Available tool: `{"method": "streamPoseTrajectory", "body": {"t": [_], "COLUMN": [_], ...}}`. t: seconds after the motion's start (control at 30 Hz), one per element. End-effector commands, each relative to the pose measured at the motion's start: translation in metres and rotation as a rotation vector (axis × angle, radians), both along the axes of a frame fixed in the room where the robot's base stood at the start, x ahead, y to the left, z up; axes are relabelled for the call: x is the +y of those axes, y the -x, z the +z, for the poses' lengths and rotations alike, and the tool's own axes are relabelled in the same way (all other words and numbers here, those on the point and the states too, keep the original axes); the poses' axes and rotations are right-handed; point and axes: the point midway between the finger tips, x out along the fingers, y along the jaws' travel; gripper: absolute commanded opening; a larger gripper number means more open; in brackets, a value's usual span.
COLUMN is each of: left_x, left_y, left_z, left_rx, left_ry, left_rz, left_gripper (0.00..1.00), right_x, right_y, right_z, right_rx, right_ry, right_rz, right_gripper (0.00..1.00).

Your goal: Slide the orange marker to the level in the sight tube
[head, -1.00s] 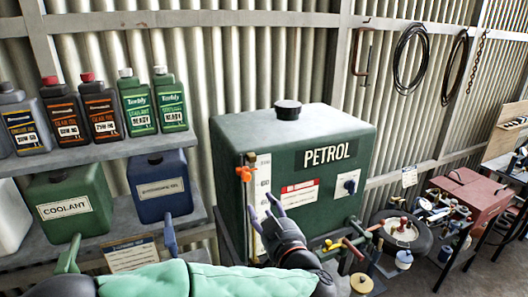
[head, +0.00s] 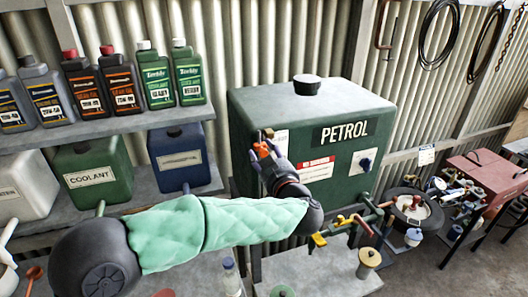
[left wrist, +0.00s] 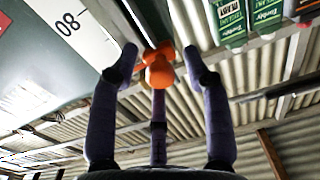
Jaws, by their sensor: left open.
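The green petrol tank (head: 345,110) has a sight tube (left wrist: 147,20) with a white scale beside it on its left front edge. The orange marker (head: 262,149) sits on the tube, partly covered by my gripper in the head view. My left gripper (head: 266,152) is at the marker, fingers spread. In the left wrist view the orange marker (left wrist: 160,68) lies between the open fingertips, with a gap on each side; the scale number 80 (left wrist: 68,23) shows upside down. The liquid level cannot be made out. My right gripper is not in view.
Shelves to the left hold several oil bottles (head: 160,75), a coolant can (head: 92,172) and a blue can (head: 180,157). Pipes and valves (head: 350,225) stick out below the tank. A bench with a funnel and jars lies below my arm.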

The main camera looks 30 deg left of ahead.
Motion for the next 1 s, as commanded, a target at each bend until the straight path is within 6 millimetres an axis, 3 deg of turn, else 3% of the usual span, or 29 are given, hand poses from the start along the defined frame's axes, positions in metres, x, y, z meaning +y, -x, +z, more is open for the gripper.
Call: {"method": "streamPoseTrajectory", "body": {"t": [0.4, 0.57, 0.6, 0.83, 1.0], "left_x": [0.006, 0.006, 0.005, 0.005, 0.005], "left_y": [-0.005, -0.005, -0.005, -0.006, -0.006], "left_z": [0.0, 0.0, 0.0, -0.008, -0.045], "left_rx": [0.001, 0.001, 0.001, 0.002, 0.006], "left_ry": [-0.001, -0.001, -0.001, -0.002, -0.002], "left_rz": [-0.001, -0.001, -0.002, -0.003, -0.004], "left_gripper": [0.48, 0.03, 0.0, 0.0, 0.0], "right_x": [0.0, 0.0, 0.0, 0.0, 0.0], "right_y": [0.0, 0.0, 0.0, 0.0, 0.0], "right_z": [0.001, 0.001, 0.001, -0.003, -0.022], "right_rx": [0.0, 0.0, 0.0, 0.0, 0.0], "right_ry": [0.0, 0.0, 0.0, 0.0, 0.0], "right_rz": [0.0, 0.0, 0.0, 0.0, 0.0], "right_gripper": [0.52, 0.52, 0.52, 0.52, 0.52]}}
